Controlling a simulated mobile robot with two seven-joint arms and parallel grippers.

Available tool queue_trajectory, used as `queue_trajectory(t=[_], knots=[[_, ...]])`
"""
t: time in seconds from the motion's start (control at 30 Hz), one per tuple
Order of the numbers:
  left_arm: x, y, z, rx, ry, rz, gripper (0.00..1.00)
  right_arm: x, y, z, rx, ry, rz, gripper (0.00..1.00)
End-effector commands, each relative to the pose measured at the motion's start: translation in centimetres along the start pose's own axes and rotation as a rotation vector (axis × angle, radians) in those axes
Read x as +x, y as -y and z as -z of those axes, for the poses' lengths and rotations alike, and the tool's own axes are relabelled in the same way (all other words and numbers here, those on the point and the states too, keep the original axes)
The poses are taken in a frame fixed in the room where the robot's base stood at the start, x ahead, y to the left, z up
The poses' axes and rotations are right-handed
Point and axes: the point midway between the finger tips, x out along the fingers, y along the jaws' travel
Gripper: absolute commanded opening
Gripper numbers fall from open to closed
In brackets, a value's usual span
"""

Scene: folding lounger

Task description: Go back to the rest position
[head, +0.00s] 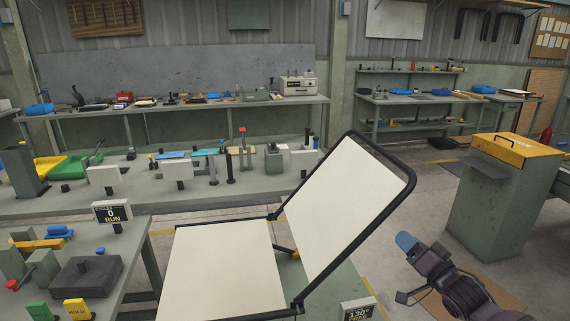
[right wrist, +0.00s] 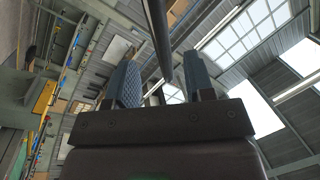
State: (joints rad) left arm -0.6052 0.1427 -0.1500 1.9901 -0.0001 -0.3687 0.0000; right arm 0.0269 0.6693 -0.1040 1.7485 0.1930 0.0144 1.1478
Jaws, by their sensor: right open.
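The folding lounger (head: 222,268) stands in the lower middle of the head view, with a flat cream seat. Its cream backrest (head: 345,205) is tilted up to the right inside a dark tubular frame (head: 412,180). My right gripper (head: 406,241) is to the right of the backrest and apart from it, with blue fingertips. In the right wrist view its two fingers (right wrist: 161,84) are spread with nothing held. A dark bar (right wrist: 157,35) shows beyond them; I cannot tell what it belongs to. My left gripper is not in view.
A small sign (head: 358,311) by the lounger reads 130° FREE. A green cabinet with a yellow top (head: 516,150) stands to the right. A side bench with a dark block (head: 86,277) is at lower left. A long workbench (head: 135,195) runs behind. Open floor lies between lounger and cabinet.

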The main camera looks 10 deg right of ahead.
Motion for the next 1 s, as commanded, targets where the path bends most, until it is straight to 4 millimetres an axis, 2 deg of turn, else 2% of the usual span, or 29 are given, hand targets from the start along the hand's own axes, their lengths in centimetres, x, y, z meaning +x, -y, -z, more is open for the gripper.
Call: queue_trajectory(t=[0.17,0.3,0.37,0.47,0.57,0.63,0.8,1.0], knots=[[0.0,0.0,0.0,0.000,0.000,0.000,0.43,0.0,-0.4,-0.2,-0.172,0.016,-0.028,0.48],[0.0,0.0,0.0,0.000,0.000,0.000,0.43,0.1,0.0,-0.8,-0.437,0.050,-0.059,0.48],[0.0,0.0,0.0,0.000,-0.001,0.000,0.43,-0.3,0.3,-2.0,-0.537,0.073,-0.075,0.48],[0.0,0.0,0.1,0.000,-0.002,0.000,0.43,-2.1,0.2,-5.1,-0.687,0.134,-0.111,0.48],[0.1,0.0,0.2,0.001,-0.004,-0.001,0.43,-5.2,-0.1,-9.5,-0.809,0.221,-0.155,0.48],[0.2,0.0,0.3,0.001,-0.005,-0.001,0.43,-8.1,-0.2,-12.8,-0.867,0.292,-0.188,0.48],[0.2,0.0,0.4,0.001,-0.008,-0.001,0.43,-15.0,0.1,-19.2,-0.876,0.433,-0.260,0.48],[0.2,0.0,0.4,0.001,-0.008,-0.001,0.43,-21.8,0.8,-24.1,-0.750,0.519,-0.349,0.48]])
